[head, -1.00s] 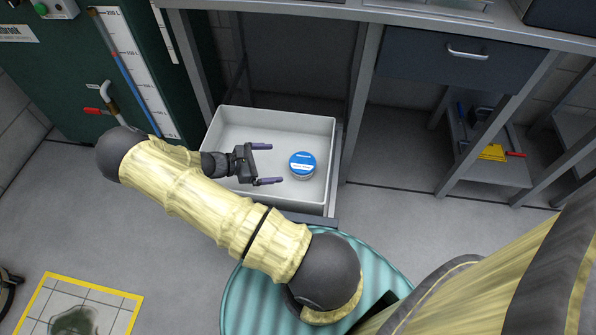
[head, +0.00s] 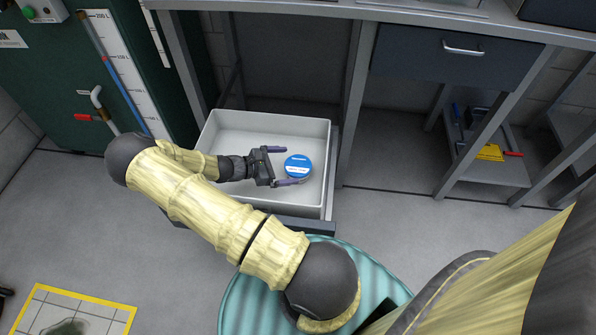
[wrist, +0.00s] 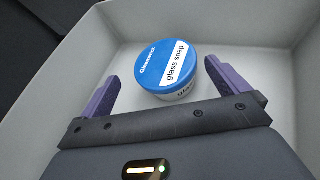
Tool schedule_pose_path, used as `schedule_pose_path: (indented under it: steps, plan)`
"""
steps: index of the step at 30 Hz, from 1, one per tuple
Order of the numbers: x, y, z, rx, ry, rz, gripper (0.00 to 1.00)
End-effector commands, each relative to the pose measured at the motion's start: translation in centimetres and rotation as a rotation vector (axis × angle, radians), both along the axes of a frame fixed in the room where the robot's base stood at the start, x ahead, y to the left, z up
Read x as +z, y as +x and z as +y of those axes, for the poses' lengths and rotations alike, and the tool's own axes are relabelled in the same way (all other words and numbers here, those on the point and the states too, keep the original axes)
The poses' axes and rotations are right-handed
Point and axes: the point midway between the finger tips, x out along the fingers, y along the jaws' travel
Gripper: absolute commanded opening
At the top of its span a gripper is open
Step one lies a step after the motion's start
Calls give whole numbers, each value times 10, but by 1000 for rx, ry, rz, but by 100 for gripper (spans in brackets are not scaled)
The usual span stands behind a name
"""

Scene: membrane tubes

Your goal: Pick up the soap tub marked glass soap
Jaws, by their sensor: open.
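The soap tub (head: 298,166) is a small round white tub with a blue lid. It stands upright in a white open drawer bin (head: 322,140). In the wrist view the tub (wrist: 158,62) shows a white label reading "glass soap". My gripper (head: 286,166) is open inside the bin, with its two purple fingers pointing right, on either side of the tub's near edge. In the wrist view my gripper (wrist: 168,86) has the tub between and slightly beyond its fingertips, with gaps on both sides.
The bin's walls surround the gripper, and the rest of its floor is bare. A bench with a grey drawer (head: 430,55) stands above and to the right. A green tank (head: 70,100) stands at left. A yellow dustpan (head: 489,152) lies on a low shelf at right.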

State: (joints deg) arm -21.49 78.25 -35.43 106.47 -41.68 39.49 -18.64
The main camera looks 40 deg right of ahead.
Motion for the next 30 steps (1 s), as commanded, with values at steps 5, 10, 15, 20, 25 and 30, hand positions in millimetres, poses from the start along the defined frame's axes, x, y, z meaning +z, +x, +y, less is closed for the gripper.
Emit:
schedule_pose_path:
  steps: [5, 10, 15, 20, 25, 30]
  plan:
    - [1, 0, 0, 0, 0, 0, 100]
    - [-5, -4, -5, -2, -1, 1, 100]
    - [-19, -14, -22, -2, -2, 2, 100]
    - [-24, -20, -38, 0, -1, 1, 100]
    - [-23, -21, -41, 1, 1, -1, 100]
    - [-23, -21, -41, -1, 0, -1, 100]
